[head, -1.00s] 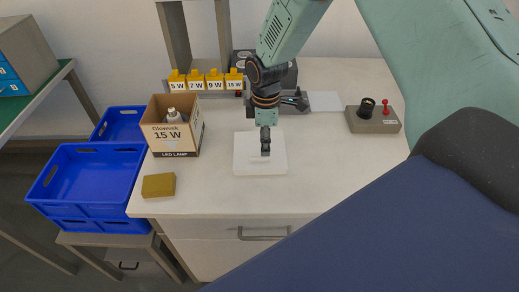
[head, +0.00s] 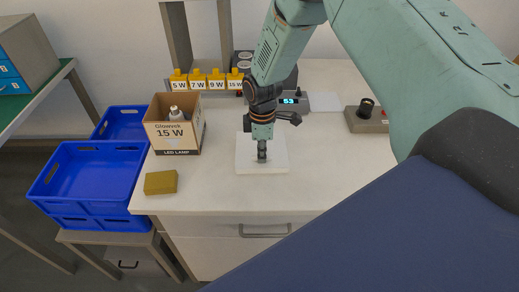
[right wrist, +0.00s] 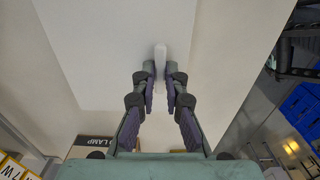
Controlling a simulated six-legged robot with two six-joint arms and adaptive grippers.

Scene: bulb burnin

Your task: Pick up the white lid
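The white lid (head: 280,162) is a flat square plate lying on the pale worktop, with a small upright handle. In the right wrist view the lid (right wrist: 95,45) fills much of the upper picture, and its pale handle (right wrist: 160,55) shows between my fingertips. My right gripper (head: 262,158) points down over the middle of the lid. Its fingers (right wrist: 160,72) are close together on either side of the handle and look shut on it. The lid appears to rest flat, with no clear gap under it. My left gripper is not in view.
An open lamp carton (head: 175,137) holding a bulb and an olive block (head: 161,182) lie left of the lid. Yellow wattage markers (head: 196,78) stand behind. A display device (head: 290,100) and a control box (head: 367,120) are at the back and right. Blue crates (head: 88,175) stand left of the worktop.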

